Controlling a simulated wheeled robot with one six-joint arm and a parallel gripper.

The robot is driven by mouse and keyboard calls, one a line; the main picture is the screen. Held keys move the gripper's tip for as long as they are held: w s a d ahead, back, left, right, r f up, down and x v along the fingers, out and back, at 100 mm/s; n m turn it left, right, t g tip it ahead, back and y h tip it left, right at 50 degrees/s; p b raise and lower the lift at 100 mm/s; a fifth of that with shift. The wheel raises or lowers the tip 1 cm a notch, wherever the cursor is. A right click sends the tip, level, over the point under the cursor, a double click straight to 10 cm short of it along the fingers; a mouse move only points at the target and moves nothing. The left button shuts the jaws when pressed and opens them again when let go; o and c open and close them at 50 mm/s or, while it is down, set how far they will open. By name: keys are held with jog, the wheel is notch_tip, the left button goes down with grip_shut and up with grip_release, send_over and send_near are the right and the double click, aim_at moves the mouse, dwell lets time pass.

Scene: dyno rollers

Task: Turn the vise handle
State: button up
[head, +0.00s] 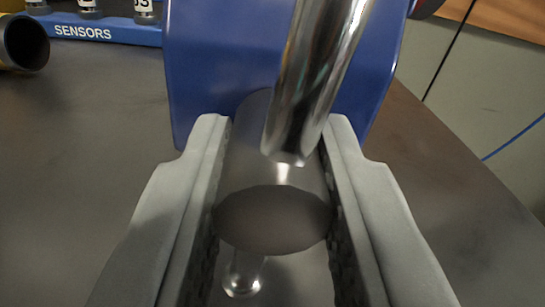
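The blue vise body (215,75) fills the upper middle of the head view. A thick metal screw end (275,220) comes out of it towards me. A shiny metal handle bar (312,85) crosses in front of it, running from the top edge down to the screw, and a small shiny piece (243,275) shows below the screw. My gripper (277,130) is open, with one grey finger on each side of the screw end and the bar's lower part. I cannot tell whether the fingers touch the metal.
A blue rack labelled SENSORS (105,31) with several dark cylinders stands at the upper left. The grey tabletop (80,150) is clear at left. Its right edge is visible, with a blue cable (513,137) beyond.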

jog(key=shift+c, duration=0.8)
jog(key=shift+m, duration=0.6)
jog(key=o, duration=1)
jog(key=s+d, duration=0.1)
jog(key=s, duration=1.6)
jog(key=shift+s+d, duration=0.15)
jog(key=shift+d, duration=0.05)
